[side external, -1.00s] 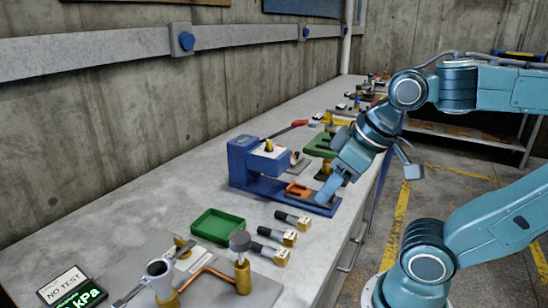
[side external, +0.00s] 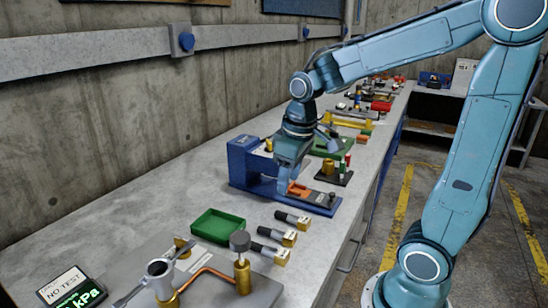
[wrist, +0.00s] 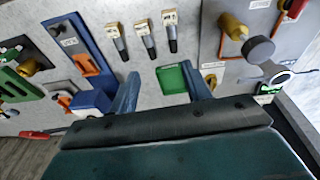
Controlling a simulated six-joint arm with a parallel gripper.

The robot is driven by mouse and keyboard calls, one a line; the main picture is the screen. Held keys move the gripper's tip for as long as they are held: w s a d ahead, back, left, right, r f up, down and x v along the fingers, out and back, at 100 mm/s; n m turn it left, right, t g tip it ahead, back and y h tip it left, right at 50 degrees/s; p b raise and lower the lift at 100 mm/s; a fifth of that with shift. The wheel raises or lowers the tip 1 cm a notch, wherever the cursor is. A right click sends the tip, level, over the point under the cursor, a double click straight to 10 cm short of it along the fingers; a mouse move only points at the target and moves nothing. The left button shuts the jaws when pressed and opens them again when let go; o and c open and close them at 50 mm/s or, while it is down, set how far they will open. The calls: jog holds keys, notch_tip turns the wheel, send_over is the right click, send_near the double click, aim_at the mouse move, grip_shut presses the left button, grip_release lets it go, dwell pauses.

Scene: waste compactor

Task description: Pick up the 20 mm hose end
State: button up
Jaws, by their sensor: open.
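Three hose ends with black stems and pale brass labelled blocks lie in a row on the bench: the far one (side external: 292,219), the middle one (side external: 277,236) and the near one (side external: 269,253). They also show in the wrist view as a left one (wrist: 117,40), a middle one (wrist: 145,38) and a right one (wrist: 170,30). Their labels are too small to read, so I cannot tell which is 20 mm. My gripper (side external: 284,187) points down over the blue fixture, apart from the hose ends. In the wrist view its fingers (wrist: 163,90) are spread and empty.
A green tray (side external: 218,225) lies left of the hose ends. The blue fixture (side external: 246,165) with an orange block (side external: 300,190) stands behind them. A grey plate with brass fittings and a copper pipe (side external: 207,272) is in front. A display (side external: 72,288) stands at lower left.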

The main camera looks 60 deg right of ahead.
jog(key=g, duration=0.2)
send_over(278, 232)
notch_tip(278, 232, down, 7)
jog(key=shift+s+d+r, duration=0.15)
jog(key=shift+d, duration=0.05)
notch_tip(278, 232, down, 8)
jog(key=shift+r, duration=0.1)
jog(key=shift+f, duration=0.45)
jog(key=shift+a+f, duration=0.1)
jog(key=shift+f, duration=2.45)
jog(key=shift+w, duration=0.2)
grip_shut()
